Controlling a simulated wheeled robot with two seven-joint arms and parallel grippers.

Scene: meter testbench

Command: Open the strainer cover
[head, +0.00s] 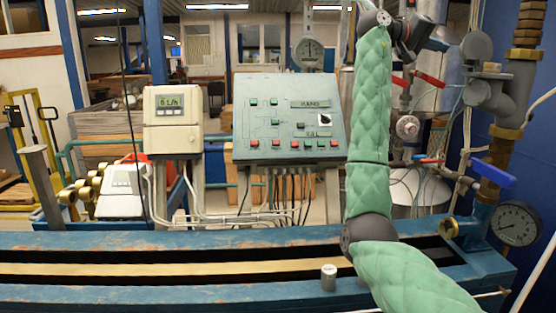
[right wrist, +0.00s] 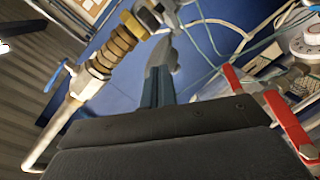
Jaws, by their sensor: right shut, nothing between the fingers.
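A grey strainer body (head: 512,92) stands in the vertical pipe at the right of the head view. Its short side branch ends in a round grey cap (head: 478,94) facing left. A second round grey part (head: 477,46) is just above the cap; I cannot tell whether it is attached to the strainer. My right gripper (head: 446,40) is high up, left of the pipe. In the right wrist view its fingers (right wrist: 160,88) are shut and empty, with grey metal beyond them. I cannot tell contact. My left gripper is not in view.
Brass fittings (head: 529,38) sit above the strainer, and a blue valve handle (head: 494,173) is below it. A pressure gauge (head: 518,224) is at the lower right. Red handles (head: 428,79) stand left of the strainer. A control panel (head: 290,118) is behind the blue bench.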

